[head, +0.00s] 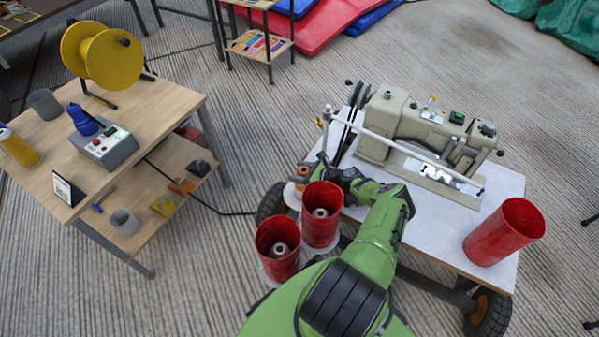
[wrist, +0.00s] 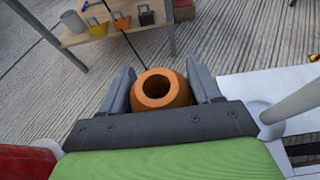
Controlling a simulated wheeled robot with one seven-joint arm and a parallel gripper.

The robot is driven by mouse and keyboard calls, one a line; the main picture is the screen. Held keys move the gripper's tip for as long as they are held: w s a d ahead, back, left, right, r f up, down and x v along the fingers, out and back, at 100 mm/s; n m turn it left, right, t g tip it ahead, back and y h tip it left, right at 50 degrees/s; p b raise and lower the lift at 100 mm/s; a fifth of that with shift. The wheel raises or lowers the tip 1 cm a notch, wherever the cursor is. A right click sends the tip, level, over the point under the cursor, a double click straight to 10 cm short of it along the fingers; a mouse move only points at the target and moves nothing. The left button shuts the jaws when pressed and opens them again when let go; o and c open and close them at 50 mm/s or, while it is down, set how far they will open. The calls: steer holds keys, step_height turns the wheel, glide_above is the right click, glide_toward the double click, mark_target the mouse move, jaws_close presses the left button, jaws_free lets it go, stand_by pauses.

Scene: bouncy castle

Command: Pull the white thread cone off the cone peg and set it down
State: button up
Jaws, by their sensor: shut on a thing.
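My gripper (wrist: 160,82) is shut on an orange, round-topped piece (wrist: 145,101) with a dark hole in its top, held between both fingers. In the head view the orange piece (head: 301,172) shows beside the fingers, at the left edge of the machine table, above a pale round disc (head: 291,196). I cannot tell whether it still touches the disc or a peg. I see no plainly white thread cone. Two red open cylinders, one (head: 322,228) nearer the gripper and one (head: 277,268) lower left, have pale hollow tips inside.
A sewing machine (head: 425,140) stands on the white wheeled table (head: 425,222), with a third red cylinder (head: 503,232) at the right. A wooden workbench (head: 150,100) with a yellow reel (head: 103,55) is at the left. Bare floor lies between bench and table.

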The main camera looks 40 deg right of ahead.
steer(key=shift+r+p, duration=3.05)
steer(key=shift+r, duration=1.05)
steer(key=shift+r+p, duration=1.4)
steer(key=shift+r, duration=0.6)
